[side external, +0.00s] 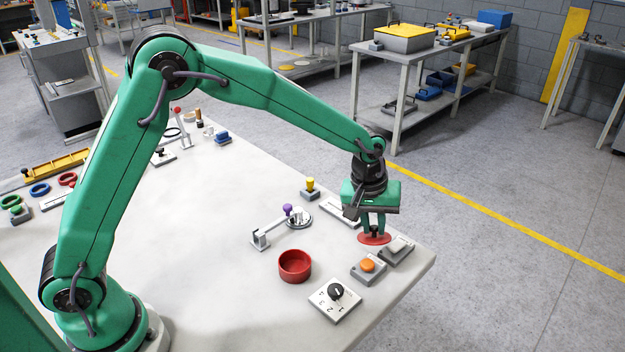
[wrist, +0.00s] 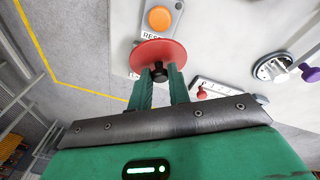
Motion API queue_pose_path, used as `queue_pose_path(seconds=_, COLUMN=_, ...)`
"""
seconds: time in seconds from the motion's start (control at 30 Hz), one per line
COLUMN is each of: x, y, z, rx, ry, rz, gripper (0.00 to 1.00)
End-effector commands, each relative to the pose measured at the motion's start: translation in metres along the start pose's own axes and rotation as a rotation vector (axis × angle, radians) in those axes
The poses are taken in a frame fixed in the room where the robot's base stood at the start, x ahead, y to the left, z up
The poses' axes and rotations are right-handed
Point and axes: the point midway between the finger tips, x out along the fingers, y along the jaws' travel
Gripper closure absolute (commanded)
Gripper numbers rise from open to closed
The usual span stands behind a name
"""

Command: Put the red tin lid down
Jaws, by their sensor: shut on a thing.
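The red tin lid (side external: 374,239) is a flat red disc with a dark knob, near the right edge of the white table. My gripper (side external: 374,229) is shut on the lid's knob, with the disc below the fingertips. In the wrist view the lid (wrist: 158,52) shows beyond my gripper (wrist: 158,74), with the black knob between the green fingers. I cannot tell whether the lid touches anything beneath it. An open red tin (side external: 295,266) stands on the table to the left of the lid.
A grey box with an orange button (side external: 367,265) and a grey box with a white switch (side external: 398,246) stand close to the lid. A dial plate (side external: 335,298) lies in front. A purple-knobbed lever (side external: 287,211) and a yellow-knobbed block (side external: 310,186) stand to the left. The table edge is near.

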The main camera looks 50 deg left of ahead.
Motion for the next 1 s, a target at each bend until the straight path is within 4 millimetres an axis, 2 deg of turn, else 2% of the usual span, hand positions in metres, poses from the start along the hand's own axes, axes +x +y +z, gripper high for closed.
queue_pose_path(seconds=0.2, x=-0.026, y=0.014, z=0.034, rx=0.003, ry=-0.010, rz=0.009, gripper=1.00)
queue_pose_path(seconds=0.4, x=-0.042, y=0.022, z=0.054, rx=0.001, ry=-0.018, rz=0.013, gripper=1.00)
queue_pose_path(seconds=0.63, x=-0.049, y=0.025, z=0.064, rx=0.000, ry=-0.023, rz=0.012, gripper=1.00)
queue_pose_path(seconds=1.0, x=-0.049, y=0.025, z=0.064, rx=-0.001, ry=-0.023, rz=0.013, gripper=1.00)
